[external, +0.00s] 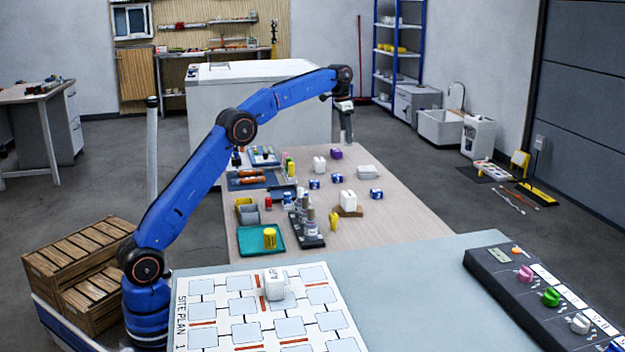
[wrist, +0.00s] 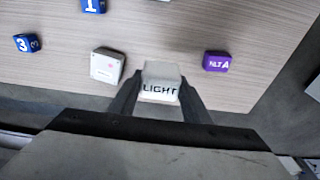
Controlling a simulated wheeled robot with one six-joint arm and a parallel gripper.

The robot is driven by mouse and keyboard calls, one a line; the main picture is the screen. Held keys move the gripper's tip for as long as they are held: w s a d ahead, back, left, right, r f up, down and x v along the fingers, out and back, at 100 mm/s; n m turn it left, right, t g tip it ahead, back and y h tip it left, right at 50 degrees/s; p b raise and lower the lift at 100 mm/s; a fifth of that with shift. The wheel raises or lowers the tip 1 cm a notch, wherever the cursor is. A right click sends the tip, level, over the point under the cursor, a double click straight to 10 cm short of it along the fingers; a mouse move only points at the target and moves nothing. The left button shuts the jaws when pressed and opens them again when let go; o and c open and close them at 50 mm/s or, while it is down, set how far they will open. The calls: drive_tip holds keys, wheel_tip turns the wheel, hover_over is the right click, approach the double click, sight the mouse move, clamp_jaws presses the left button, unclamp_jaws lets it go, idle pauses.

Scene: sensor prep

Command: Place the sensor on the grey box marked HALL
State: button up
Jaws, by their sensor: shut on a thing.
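My gripper (wrist: 158,92) is shut on a pale sensor block marked LIGHT (wrist: 160,84), its lettering facing the wrist camera. In the external view my gripper (external: 346,132) is at the far end of the wooden table (external: 400,225); the held block is too small to make out clearly there. No grey box with a readable HALL marking shows in either view. A white block with a small red mark (wrist: 108,66) is left of the held block in the wrist view, and a purple block, apparently marked TILT A (wrist: 217,61), is to its right.
Blue numbered cubes, including 3 (wrist: 27,43) and 1 (wrist: 94,5), are on the table. A teal tray (external: 285,241) and dark rack (external: 307,233) stand nearer. A SITE PLAN board (external: 222,271) bears a white block (external: 273,283). A control panel (external: 500,275) is at right.

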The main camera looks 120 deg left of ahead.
drive_tip(key=w+d+r, duration=0.4)
drive_tip(key=w+d, duration=0.3)
drive_tip(key=w, duration=0.3)
hover_over(363, 168)
drive_tip(key=shift+s+d+f, duration=0.15)
drive_tip(key=shift+f, duration=2.4)
drive_tip(key=shift+s+d+f, duration=0.1)
drive_tip(key=shift+s+f, duration=0.05)
drive_tip(key=shift+f, duration=2.4)
drive_tip(key=o, duration=1.1)
drive_tip(key=shift+f, duration=0.1)
drive_tip(key=shift+c, duration=0.2)
wheel_tip(363, 168, up, 12)
drive_tip(key=s+d, duration=0.1)
drive_tip(key=shift+d, duration=0.15)
drive_tip(key=shift+s, duration=0.1)
